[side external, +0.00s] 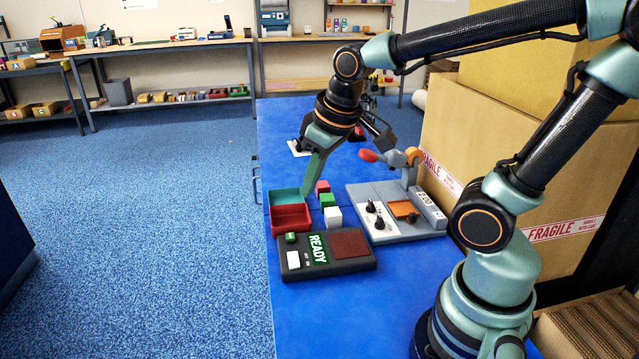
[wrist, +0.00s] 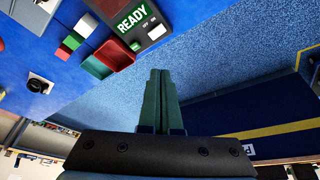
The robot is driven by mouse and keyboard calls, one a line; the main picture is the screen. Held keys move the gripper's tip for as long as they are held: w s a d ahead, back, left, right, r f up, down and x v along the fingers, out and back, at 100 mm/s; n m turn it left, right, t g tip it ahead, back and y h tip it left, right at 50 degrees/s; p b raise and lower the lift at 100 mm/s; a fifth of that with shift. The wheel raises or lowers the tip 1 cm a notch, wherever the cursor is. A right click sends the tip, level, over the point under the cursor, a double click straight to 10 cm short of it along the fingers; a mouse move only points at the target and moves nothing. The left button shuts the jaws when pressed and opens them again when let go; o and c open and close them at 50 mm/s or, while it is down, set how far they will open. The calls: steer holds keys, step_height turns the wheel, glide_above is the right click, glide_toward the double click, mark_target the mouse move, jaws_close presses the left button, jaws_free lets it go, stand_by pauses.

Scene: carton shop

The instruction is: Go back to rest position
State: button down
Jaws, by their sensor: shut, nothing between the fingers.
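My gripper (side external: 310,188) is shut and empty. In the side view its fingers point down at the right edge of the teal compartment of a small two-part tray (side external: 290,216), whose near compartment is red. I cannot tell how high the fingertips are above it. In the wrist view the closed green fingers (wrist: 160,75) point past the table edge toward the blue carpet, with the tray (wrist: 108,58) apart from them at the upper left. My arm is stretched out over the table from the right.
A READY panel (side external: 325,254) lies in front of the tray. Red, green and white cubes (side external: 333,217) stand right of the tray. A grey fixture (side external: 398,212) with a red-handled lever is farther right. Large FRAGILE cartons (side external: 515,150) stand on the right. The table's near middle is clear.

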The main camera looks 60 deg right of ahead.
steer(key=shift+s+r+m+t, duration=0.4)
steer(key=shift+s+r+t, duration=0.4)
steer(key=shift+s+r, duration=0.5)
